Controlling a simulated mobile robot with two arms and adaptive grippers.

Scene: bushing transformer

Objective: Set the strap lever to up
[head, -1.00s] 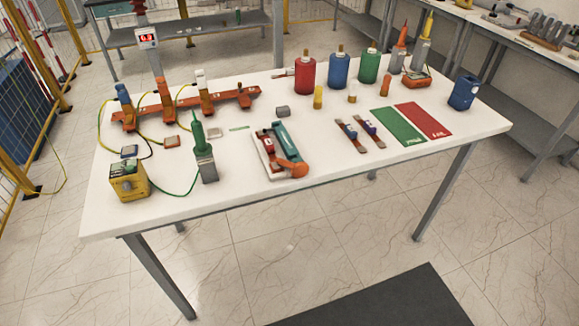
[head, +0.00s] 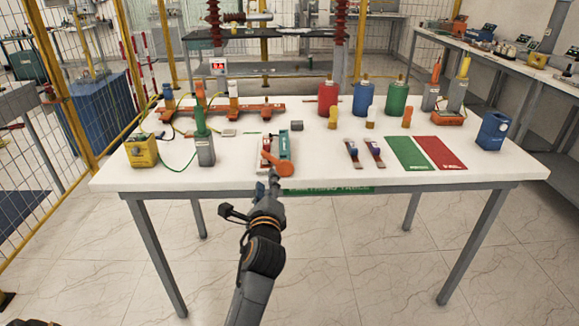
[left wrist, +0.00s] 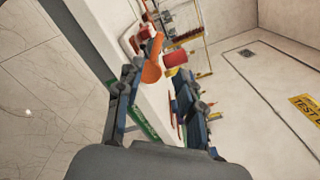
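A small device with a red side and a teal side (head: 284,147) lies near the table's front edge in the head view. An orange lever (head: 279,168) sits at its front end, lying low towards the front edge; I take it as the strap lever. My left gripper (head: 273,176) reaches up from below, close to the lever, partly covering the device's front. In the left wrist view the fingers of my left gripper (left wrist: 156,92) are spread apart, with the orange lever (left wrist: 152,66) showing between and beyond them. Contact cannot be told. My right gripper is not in view.
The white table (head: 230,178) holds red, blue and green cylinders (head: 366,98) at the back. A green mat (head: 408,153) and red mat (head: 439,152) lie right. A yellow box (head: 141,151) and a grey-green post (head: 203,147) stand left.

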